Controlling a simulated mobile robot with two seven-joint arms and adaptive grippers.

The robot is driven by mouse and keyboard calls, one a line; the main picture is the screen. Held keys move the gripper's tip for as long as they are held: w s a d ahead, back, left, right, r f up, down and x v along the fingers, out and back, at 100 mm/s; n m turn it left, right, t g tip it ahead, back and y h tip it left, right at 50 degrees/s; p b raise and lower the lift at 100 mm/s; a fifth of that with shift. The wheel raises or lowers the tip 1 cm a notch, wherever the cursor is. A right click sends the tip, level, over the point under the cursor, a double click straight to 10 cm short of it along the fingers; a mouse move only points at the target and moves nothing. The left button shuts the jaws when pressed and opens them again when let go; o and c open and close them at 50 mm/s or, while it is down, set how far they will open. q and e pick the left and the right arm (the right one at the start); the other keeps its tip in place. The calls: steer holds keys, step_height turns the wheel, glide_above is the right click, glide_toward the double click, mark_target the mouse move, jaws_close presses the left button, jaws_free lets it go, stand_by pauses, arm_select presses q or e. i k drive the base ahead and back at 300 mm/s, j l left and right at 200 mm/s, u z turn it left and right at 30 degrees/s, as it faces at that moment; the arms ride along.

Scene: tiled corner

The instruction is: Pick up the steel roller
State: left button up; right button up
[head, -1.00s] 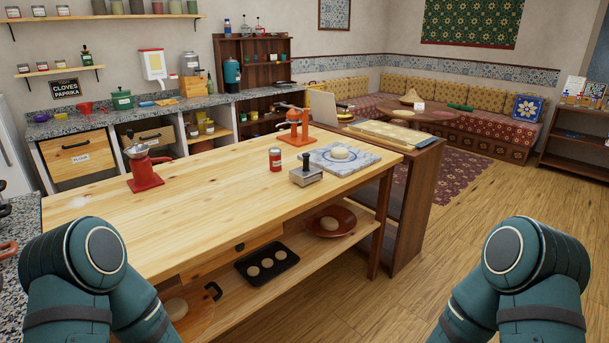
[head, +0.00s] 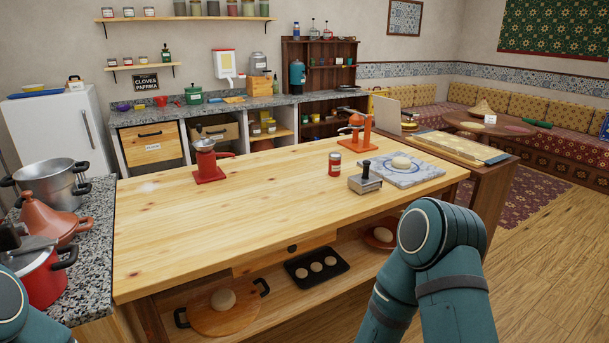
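The thing that best fits the steel roller is a small grey metal piece with a dark upright handle (head: 365,184). It sits on the wooden worktable (head: 240,215), near its front right edge. It stands just in front of a marble slab (head: 425,178) with a ball of dough (head: 401,163) on it. A red can (head: 335,164) stands to its left. Only parts of my two arms show, at the lower left corner and the lower right. Neither gripper is in view, so what they hold cannot be seen.
A red grinder (head: 209,165) and an orange press (head: 359,135) stand on the table. Its left half is mostly clear. A granite counter (head: 98,225) with pots adjoins on the left. The lower shelf holds a black tray (head: 317,267) and a round board (head: 222,312).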

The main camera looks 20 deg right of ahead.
mark_target(356, 181)
steer(key=i+l+u, duration=0.1)
steer(key=l+u, duration=1.25)
steer(key=l, duration=0.95)
steer(key=k+l+u, duration=0.1)
steer(key=l, duration=0.4)
steer(key=k+l, duration=0.15)
steer(key=l, duration=0.3)
steer(key=l+u, duration=0.1)
steer(key=l, duration=0.4)
steer(key=k, duration=0.05)
